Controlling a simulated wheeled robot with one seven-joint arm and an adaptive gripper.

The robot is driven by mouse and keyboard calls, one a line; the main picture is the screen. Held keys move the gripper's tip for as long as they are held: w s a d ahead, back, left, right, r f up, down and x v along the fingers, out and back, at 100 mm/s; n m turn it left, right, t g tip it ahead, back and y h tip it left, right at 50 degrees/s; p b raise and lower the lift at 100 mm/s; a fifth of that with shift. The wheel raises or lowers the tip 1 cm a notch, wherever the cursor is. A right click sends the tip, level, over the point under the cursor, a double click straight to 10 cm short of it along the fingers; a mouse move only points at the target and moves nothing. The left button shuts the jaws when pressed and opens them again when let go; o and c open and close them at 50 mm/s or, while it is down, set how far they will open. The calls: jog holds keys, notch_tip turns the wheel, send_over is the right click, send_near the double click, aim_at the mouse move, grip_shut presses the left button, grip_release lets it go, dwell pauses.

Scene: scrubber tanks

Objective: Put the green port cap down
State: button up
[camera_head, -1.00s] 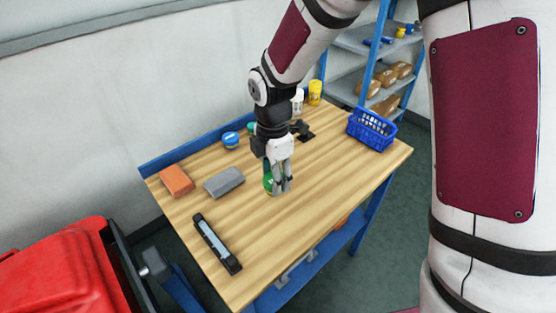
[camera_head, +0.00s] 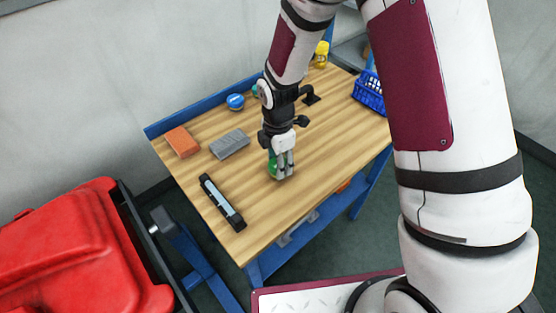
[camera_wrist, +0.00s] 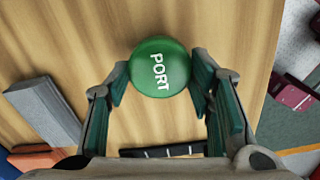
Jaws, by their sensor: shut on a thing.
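The green port cap (camera_wrist: 160,66) is round, with "PORT" in white letters on its top. In the wrist view it sits between the two fingers of my gripper (camera_wrist: 158,88), toward their tips. In the head view my gripper (camera_head: 281,172) points down over the middle of the wooden bench (camera_head: 310,140), and the green cap (camera_head: 272,166) shows partly behind the fingers. The cap is at or very close to the bench top; I cannot tell whether it touches.
A grey block (camera_head: 229,144), an orange block (camera_head: 182,142) and a black tool with a pale face (camera_head: 221,202) lie left of my gripper. A blue-and-white round container (camera_head: 235,101) stands behind, a blue basket (camera_head: 369,92) at right. Bench around the cap is clear.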

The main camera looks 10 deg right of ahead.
jog(key=shift+f, duration=0.15)
jog(key=o, duration=0.9)
jog(key=shift+o, duration=0.2)
notch_tip(320, 180, up, 12)
jog(key=b, duration=0.1)
jog(key=shift+r, duration=0.25)
jog(key=s+d+r+m+t, duration=0.25)
jog(key=d+r+m, duration=0.3)
jog(key=r, duration=0.35)
jog(key=s+d+r+m+t, duration=0.1)
jog(key=s+d+r+m, duration=0.3)
jog(key=s+m, duration=0.4)
jog(key=s+d+r+m+t, duration=0.1)
jog(key=s+d+r+m, duration=0.3)
jog(key=s+r+m, duration=0.3)
jog(key=shift+s+m+t, duration=0.35)
jog(key=shift+s+m, duration=0.7)
jog(key=shift+s, duration=0.15)
